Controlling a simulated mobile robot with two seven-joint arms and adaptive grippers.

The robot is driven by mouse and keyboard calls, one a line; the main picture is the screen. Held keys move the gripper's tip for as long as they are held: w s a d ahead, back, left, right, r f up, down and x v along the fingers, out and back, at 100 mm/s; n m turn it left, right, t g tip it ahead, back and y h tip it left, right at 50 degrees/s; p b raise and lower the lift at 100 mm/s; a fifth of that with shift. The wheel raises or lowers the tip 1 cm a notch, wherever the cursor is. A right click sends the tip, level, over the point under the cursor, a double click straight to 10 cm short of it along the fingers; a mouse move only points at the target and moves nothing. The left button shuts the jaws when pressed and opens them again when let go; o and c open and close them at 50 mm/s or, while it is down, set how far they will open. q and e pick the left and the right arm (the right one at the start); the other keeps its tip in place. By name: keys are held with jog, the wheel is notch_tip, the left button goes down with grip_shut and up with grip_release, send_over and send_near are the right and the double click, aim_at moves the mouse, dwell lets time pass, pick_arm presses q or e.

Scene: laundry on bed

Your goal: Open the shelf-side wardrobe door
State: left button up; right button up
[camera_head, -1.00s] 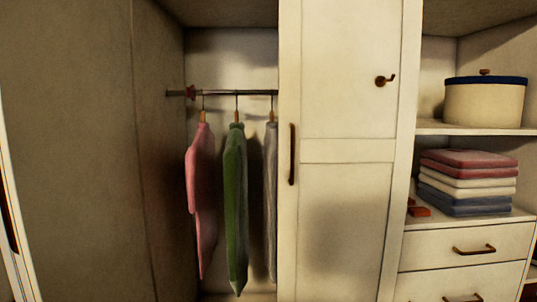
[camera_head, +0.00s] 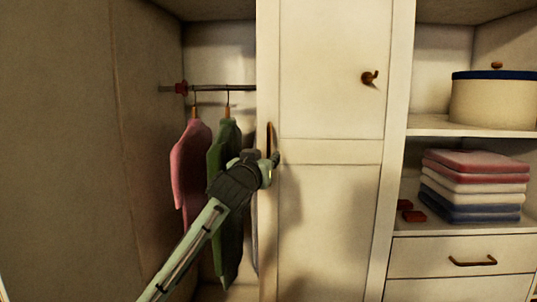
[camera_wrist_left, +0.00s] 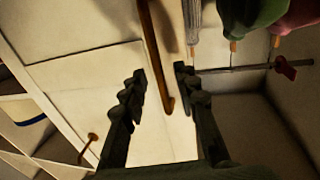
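The shelf-side wardrobe door (camera_head: 325,215) is a white panelled door between the hanging space and the shelves. Its vertical brown bar handle (camera_head: 268,138) is near its left edge. My left gripper (camera_head: 272,161) is at the handle's lower part, and its wrist hides part of the door edge. In the left wrist view, the handle (camera_wrist_left: 152,45) passes between the two dark fingers of my gripper (camera_wrist_left: 160,78). The fingers are apart, with gaps showing beside the bar. I see no clear contact there. My right gripper is in neither view.
Left of the door, pink (camera_head: 190,165) and green garments (camera_head: 229,240) hang from a rail (camera_head: 215,88). A hook (camera_head: 370,78) sits on the door's upper right. Right are shelves with a round box (camera_head: 493,98), folded towels (camera_head: 472,185) and a drawer (camera_head: 465,258) below.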

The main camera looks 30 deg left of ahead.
aim_at(269, 156)
pick_arm(q)
jog(key=shift+x, duration=1.65)
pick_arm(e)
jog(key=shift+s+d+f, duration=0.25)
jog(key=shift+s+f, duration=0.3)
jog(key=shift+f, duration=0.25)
pick_arm(q)
jog(key=shift+c, duration=0.5)
grip_shut()
jog(key=shift+d, duration=0.1)
